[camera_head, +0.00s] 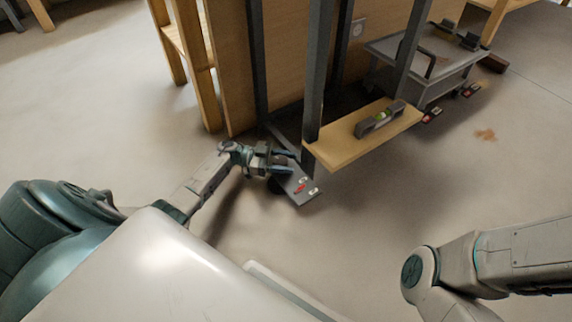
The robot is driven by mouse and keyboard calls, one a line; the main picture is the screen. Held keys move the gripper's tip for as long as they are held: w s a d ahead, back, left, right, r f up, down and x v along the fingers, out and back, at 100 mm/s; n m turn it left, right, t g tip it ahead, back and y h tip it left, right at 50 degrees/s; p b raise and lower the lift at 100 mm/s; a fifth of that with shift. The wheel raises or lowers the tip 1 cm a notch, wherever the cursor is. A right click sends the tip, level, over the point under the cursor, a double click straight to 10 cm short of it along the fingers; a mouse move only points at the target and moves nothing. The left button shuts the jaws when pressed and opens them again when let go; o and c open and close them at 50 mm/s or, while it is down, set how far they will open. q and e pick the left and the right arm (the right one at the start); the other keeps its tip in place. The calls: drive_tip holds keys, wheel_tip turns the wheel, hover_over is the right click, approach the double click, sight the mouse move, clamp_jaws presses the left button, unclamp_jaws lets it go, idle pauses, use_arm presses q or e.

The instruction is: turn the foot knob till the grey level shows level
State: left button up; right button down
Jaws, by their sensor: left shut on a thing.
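The grey level (380,119) lies on a light wooden board at the foot of the dark metal frame. My left gripper (290,161) is low beside the frame's near corner post, shut on what seems to be the foot knob. The fingers and post hide most of the knob, so its shape and turn cannot be told. My right arm comes in at the lower right, but its gripper is out of view.
The wooden board (345,153) juts out from the frame. A grey plate (301,190) with red and white marks lies by my left gripper. A grey cart (440,75) stands behind at the right. Bare floor is free in front.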

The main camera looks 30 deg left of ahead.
use_arm(q)
drive_tip(key=shift+s+m+g+h+b, duration=0.15)
drive_tip(key=shift+m+g+h+b, duration=0.25)
drive_tip(key=shift+m+g+b, duration=0.6)
drive_tip(key=shift+g+p, duration=0.3)
drive_tip(key=shift+g, duration=0.1)
drive_tip(key=o, duration=1)
drive_tip(key=shift+d, duration=0.1)
drive_tip(key=v, duration=1.1)
drive_tip(key=shift+p, duration=0.35)
